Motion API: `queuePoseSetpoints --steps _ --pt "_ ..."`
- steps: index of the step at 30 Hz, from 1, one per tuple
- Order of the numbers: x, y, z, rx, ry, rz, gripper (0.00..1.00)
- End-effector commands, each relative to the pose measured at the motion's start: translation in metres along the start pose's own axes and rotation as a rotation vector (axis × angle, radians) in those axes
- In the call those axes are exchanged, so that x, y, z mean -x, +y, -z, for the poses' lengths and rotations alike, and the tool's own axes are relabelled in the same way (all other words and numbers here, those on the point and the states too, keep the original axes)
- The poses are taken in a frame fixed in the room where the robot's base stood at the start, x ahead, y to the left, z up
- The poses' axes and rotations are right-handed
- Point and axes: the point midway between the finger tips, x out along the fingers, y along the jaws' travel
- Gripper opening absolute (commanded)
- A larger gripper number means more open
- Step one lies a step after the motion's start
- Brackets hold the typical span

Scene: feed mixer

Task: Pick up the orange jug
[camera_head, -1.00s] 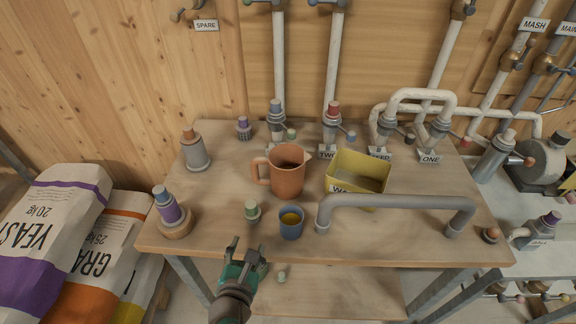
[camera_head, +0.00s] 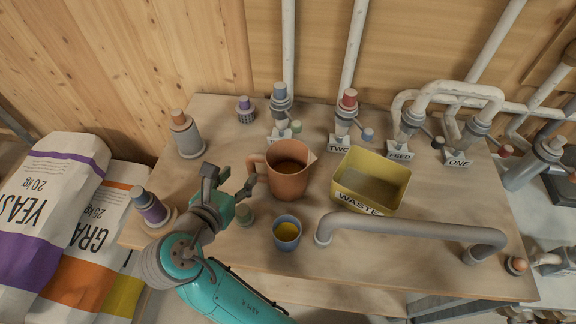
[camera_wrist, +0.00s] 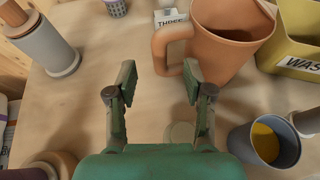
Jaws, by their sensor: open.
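The orange jug (camera_head: 287,172) stands upright on the wooden table, with brown contents inside and its handle on the left side. It also shows in the wrist view (camera_wrist: 232,42), its handle (camera_wrist: 171,50) just ahead of the fingertips. My gripper (camera_head: 229,178) is open and empty, just left of the handle in the head view. In the wrist view its two fingers (camera_wrist: 158,82) are spread, with the handle beyond and between them. I see no contact with the handle.
A yellow waste bin (camera_head: 352,205) is right of the jug. A grey pipe handle (camera_head: 410,232) runs along the front. A purple-banded bottle (camera_head: 150,207) stands at left.

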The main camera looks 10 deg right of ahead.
Motion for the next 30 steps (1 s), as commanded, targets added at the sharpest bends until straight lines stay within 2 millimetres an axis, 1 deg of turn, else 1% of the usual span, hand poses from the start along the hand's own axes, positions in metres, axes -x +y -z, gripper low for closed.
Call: queuePoseSetpoints --steps 1,3,11,13,21,24,29,30 --pt "-0.008 -0.001 0.000 0.000 0.000 0.004 0.52" --pt "-0.016 0.000 0.000 -0.001 0.000 0.001 0.52" --pt "-0.029 0.000 0.001 -0.001 0.000 0.000 0.52" --pt "-0.036 0.000 0.001 -0.001 0.001 0.002 0.52" --pt "-0.072 0.000 0.002 -0.001 0.001 0.002 0.52" --pt "-0.076 0.001 0.002 -0.001 0.000 0.000 0.52" --pt "-0.076 0.001 0.002 -0.001 0.000 -0.001 0.52" --pt "-0.076 0.001 0.002 -0.001 0.000 -0.001 0.44"
